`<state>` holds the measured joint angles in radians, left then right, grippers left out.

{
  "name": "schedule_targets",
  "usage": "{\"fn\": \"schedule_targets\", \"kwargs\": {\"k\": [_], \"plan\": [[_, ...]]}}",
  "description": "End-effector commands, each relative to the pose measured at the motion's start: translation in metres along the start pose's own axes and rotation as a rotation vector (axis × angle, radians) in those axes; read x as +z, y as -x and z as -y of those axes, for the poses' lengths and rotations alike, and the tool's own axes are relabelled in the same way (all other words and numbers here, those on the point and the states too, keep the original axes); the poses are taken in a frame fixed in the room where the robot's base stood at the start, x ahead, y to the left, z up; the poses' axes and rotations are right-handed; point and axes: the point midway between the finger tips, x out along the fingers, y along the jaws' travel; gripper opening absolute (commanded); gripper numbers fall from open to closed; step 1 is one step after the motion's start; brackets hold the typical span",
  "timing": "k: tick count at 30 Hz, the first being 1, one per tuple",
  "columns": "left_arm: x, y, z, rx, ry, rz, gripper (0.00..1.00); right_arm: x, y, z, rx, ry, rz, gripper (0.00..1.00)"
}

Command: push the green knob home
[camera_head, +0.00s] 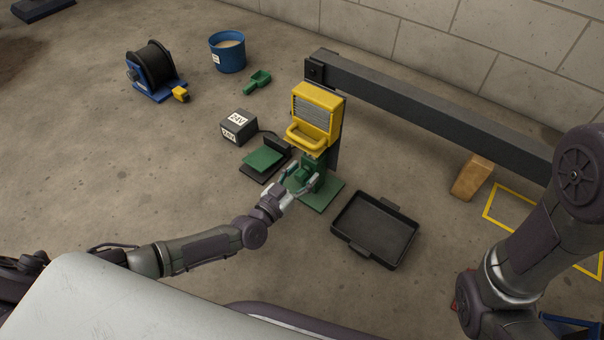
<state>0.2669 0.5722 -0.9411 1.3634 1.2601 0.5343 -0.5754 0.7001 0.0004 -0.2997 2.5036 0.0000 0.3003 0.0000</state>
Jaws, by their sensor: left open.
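A green stand (320,176) with a flat green base plate rises in front of the yellow unit (318,112). A small green part, which looks like the green knob (303,173), shows on its near left side. My left gripper (301,181) is open at this part, with a finger on either side of it. I cannot tell whether the fingers touch it, and the gripper hides some of it. My right arm shows at the right edge, but its gripper is not in view.
A dark beam (430,110) runs right from behind the yellow unit. A black tray (345,225) lies right of the stand. A green-topped plate (263,160) and a dark labelled box (238,127) are to the left.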

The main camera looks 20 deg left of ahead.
Motion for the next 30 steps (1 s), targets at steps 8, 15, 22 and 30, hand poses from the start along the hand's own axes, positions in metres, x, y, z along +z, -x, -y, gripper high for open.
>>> {"fn": "schedule_targets", "kwargs": {"k": [8,15,22,30], "plan": [[0.002,0.027,0.000,0.000,0.002,0.004,0.57,0.003,0.001,0.000,0.002,-0.001,0.006,0.40],[0.002,0.079,0.000,0.001,0.001,0.005,0.57,0.002,0.000,0.000,0.001,0.000,0.005,0.40],[0.001,0.112,0.000,0.001,-0.001,0.002,0.57,0.002,0.000,0.000,0.000,0.000,0.004,0.40],[0.000,0.119,0.000,0.001,0.000,0.000,0.57,0.002,0.000,0.000,0.000,0.000,0.004,0.40]]}}
